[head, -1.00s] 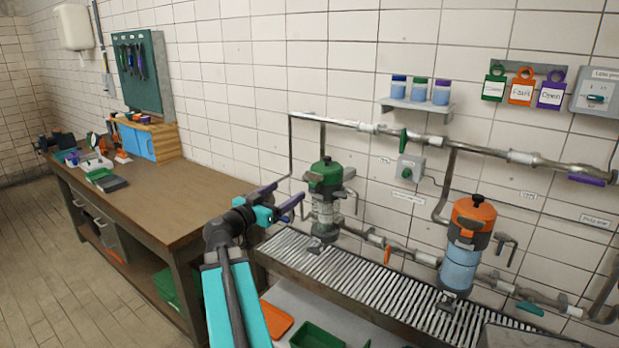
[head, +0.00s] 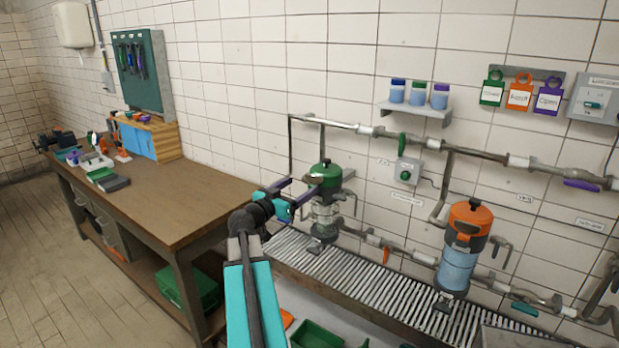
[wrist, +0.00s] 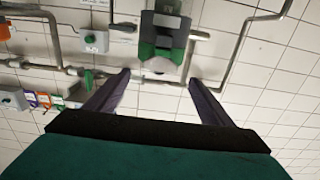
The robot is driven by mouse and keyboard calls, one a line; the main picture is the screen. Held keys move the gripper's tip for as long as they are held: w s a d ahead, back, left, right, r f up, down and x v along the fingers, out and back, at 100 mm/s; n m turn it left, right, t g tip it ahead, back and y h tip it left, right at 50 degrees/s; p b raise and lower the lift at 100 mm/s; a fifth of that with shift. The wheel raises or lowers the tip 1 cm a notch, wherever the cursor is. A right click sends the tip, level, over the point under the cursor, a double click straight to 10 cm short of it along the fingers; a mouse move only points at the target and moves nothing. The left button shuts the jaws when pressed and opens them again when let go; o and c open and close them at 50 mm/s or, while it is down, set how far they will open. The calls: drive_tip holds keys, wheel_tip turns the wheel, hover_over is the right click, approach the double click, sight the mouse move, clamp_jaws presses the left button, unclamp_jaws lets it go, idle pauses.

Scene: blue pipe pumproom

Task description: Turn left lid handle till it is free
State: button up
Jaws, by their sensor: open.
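The left pump housing has a green lid (head: 325,174) with a black knob on top, above a clear strainer body (head: 324,215). The lid seems seated on the body.
The right housing has an orange lid (head: 470,218). Pipes with valves (head: 400,138) run along the tiled wall behind. A slatted drain rack (head: 370,275) lies below the housings. The wooden bench (head: 170,205) is at the left, with clear space on its near top.

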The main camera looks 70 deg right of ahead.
sight(313, 179)
drive_tip(key=p+x, duration=0.2)
drive_tip(key=x, duration=0.2)
drive_tip(key=shift+d+r, duration=0.15)
drive_tip(key=shift+d, duration=0.1)
drive_tip(key=shift+p+x, duration=0.35)
drive_tip(key=shift+x, duration=0.6)
drive_tip(key=c, duration=1)
drive_tip(key=shift+s+f, duration=0.1)
drive_tip(key=shift+f, duration=0.15)
drive_tip(key=shift+c, duration=0.2)
